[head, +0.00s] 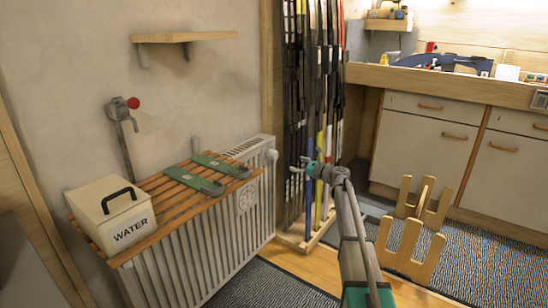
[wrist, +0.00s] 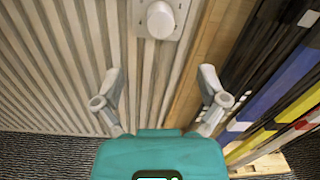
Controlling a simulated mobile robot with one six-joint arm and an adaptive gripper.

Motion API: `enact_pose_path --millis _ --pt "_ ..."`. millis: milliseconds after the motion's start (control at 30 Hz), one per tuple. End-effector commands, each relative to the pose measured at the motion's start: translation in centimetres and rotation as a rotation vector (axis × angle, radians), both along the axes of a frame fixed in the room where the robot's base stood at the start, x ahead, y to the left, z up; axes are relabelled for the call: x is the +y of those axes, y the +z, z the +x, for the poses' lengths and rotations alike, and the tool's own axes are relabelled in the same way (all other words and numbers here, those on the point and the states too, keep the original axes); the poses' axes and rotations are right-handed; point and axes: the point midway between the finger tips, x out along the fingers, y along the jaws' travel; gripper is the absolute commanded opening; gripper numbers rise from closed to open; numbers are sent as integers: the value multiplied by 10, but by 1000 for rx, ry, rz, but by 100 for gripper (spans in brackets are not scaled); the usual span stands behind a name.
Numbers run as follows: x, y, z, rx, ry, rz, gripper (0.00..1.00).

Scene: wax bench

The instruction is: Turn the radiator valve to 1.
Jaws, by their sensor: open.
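The radiator valve is a round white knob (head: 272,155) at the upper right end of the white radiator (head: 232,225). The valve (wrist: 160,19) also shows at the top of the wrist view, on a pale mount. No number or mark on it is readable. My gripper (head: 302,166) is to the right of the valve in the head view, apart from it. In the wrist view my gripper (wrist: 160,75) has its fingers spread with nothing between them, and the knob lies beyond the fingertips, midway between them.
A slatted wooden shelf (head: 165,202) over the radiator bears a WATER box (head: 112,214) and green-topped pieces (head: 193,180). Skis (head: 318,100) stand in a rack close behind my gripper. A wooden stand (head: 408,250) is on the floor at right. A red-knobbed clamp (head: 122,108) is on the wall.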

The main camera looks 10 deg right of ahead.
Motion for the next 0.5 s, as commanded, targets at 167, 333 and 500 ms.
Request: enact_pose_path --millis 167,333,500 --pt "16 0 18 0 2 0 92" --pt "35 0 37 0 2 0 92" --pt "54 0 56 0 2 0 92"
